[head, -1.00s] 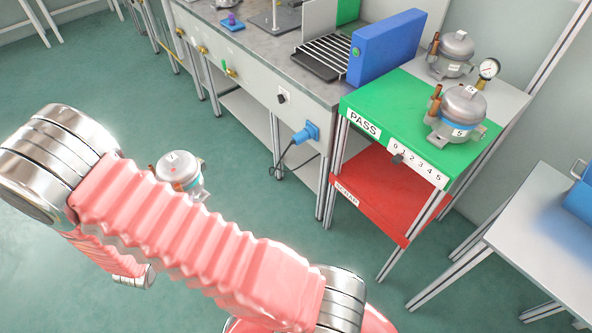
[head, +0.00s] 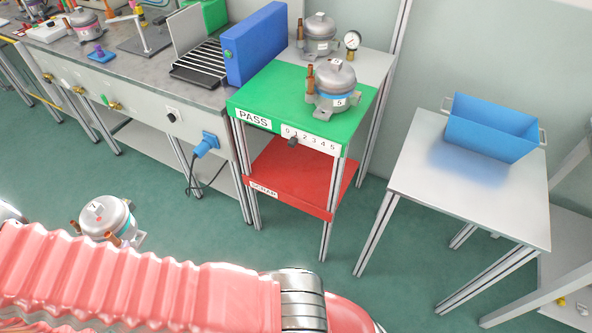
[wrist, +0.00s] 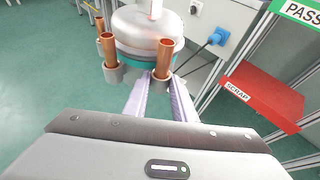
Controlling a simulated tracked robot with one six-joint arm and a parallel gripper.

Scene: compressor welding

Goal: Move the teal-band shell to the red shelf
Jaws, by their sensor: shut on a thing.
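The teal-band shell (wrist: 140,35) is a silver can with copper stubs and a teal band low on its side. My gripper (wrist: 161,88) is shut on it at its near side, by a copper stub. In the head view the held shell (head: 106,218) hangs over the floor at lower left, with a label on its lid; my arm hides the gripper there. The red shelf (head: 288,183), marked SCRAP, is the lower level of the stand under the green PASS top. It looks empty, and also shows right of the shell in the wrist view (wrist: 262,92).
The green PASS top (head: 262,92) carries a shell marked 5 (head: 333,85); another shell (head: 320,35) and a gauge (head: 352,41) stand behind. A grey bench (head: 150,85) with a blue plug (head: 205,145) is left. A table (head: 420,190) with a blue bin (head: 490,130) is right.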

